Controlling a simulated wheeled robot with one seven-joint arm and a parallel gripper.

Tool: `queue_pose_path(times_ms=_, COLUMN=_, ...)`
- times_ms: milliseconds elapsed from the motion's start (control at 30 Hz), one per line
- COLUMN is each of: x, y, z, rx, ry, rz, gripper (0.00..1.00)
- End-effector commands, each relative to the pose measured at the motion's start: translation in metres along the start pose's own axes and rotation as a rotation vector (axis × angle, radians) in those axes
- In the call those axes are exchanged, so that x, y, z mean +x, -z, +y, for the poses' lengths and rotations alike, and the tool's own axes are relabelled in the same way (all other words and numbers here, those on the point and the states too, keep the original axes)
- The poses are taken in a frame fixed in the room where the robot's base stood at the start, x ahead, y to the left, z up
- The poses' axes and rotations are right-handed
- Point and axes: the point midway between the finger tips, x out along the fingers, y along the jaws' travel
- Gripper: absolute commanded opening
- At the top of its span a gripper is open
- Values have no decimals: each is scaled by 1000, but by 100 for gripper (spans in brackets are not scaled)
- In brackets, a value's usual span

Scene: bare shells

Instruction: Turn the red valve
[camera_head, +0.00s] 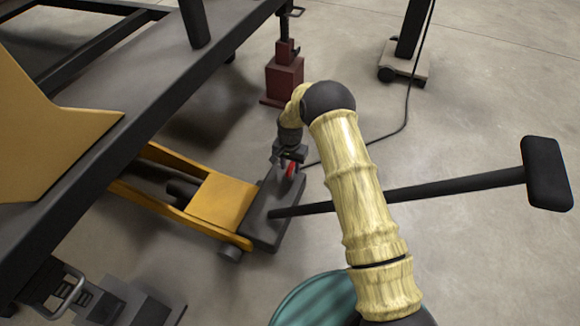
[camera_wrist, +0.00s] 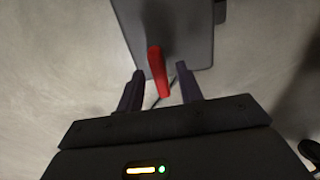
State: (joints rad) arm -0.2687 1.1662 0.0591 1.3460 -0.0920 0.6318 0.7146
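The red valve (camera_head: 291,171) shows as a small red piece at the dark end block of a yellow floor jack, partly hidden by my gripper (camera_head: 286,160). In the wrist view the red valve (camera_wrist: 157,72) is a red bar that stands out from a dark grey block (camera_wrist: 185,30). My gripper (camera_wrist: 160,88) has its two dark fingers apart, one on each side of the valve's near end. Gaps show between the valve and both fingers, so it does not look gripped.
The yellow jack (camera_head: 222,200) lies partly under a dark metal frame (camera_head: 150,95) on the left. Its black handle (camera_head: 450,188) reaches right behind my arm. A dark red stand (camera_head: 284,78) is beyond my gripper. A teal round object (camera_head: 310,300) is at the bottom. Open floor lies right.

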Motion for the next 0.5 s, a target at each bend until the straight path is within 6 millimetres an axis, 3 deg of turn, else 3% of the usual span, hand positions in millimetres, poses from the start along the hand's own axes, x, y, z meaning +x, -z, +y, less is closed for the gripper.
queue_pose_path(times_ms=100, x=0, y=0, z=0, rx=0, ry=0, rz=0, gripper=34)
queue_pose_path(times_ms=300, x=-1, y=0, z=0, rx=0, ry=0, rz=0, gripper=0)
queue_pose_path(times_ms=500, x=-1, y=0, z=0, rx=-4, ry=0, rz=0, gripper=0)
